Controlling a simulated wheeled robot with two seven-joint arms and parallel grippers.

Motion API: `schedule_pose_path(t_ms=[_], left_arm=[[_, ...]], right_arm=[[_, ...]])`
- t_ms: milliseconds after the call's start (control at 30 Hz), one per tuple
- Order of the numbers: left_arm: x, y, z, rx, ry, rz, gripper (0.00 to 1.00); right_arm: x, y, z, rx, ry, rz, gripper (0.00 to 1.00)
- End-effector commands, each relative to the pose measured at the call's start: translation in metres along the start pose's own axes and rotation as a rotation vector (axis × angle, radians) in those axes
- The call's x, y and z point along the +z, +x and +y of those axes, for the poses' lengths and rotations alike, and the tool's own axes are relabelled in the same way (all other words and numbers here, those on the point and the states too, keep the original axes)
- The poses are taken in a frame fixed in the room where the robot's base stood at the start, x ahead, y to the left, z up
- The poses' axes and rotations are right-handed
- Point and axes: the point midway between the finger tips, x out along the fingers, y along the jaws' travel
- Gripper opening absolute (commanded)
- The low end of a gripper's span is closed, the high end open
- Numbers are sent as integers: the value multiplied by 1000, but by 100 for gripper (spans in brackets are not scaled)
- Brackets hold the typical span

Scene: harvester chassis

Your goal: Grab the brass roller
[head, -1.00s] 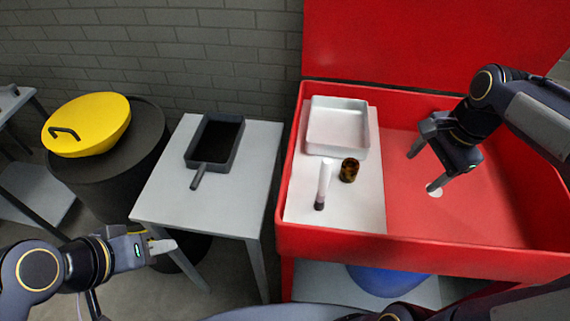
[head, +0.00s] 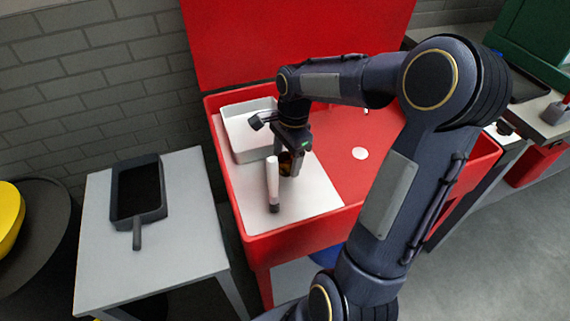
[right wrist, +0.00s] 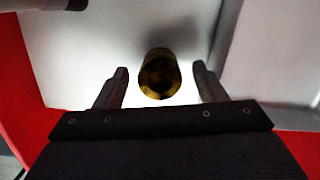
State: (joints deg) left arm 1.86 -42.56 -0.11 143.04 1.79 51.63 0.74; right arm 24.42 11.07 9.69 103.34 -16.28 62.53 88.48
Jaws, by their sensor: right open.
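The brass roller (right wrist: 158,74) is a short, dark gold cylinder on the white board (head: 315,199) in the red basin. In the right wrist view it lies between the two fingers of my right gripper (right wrist: 160,82), with a gap on each side. In the head view the brass roller (head: 285,163) is partly hidden behind my right gripper (head: 274,146), which is open and reaches down over it. My left gripper is out of the head view.
A white tray (head: 230,133) sits behind the roller. The red basin walls (head: 262,245) surround the board. A grey table (head: 187,215) holds a dark pan (head: 122,195).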

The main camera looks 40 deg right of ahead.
Motion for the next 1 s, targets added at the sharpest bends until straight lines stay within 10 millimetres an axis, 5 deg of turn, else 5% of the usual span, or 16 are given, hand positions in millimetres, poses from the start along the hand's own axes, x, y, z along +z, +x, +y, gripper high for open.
schedule_pose_path(t_ms=[367, 833, 1000], left_arm=[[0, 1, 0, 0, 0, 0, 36], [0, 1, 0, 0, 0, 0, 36], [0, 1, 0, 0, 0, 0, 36]], right_arm=[[0, 14, 0, -1, -1, -1, 64], [0, 14, 0, -1, -1, 0, 3], [0, 13, 0, -3, -2, 0, 3]])
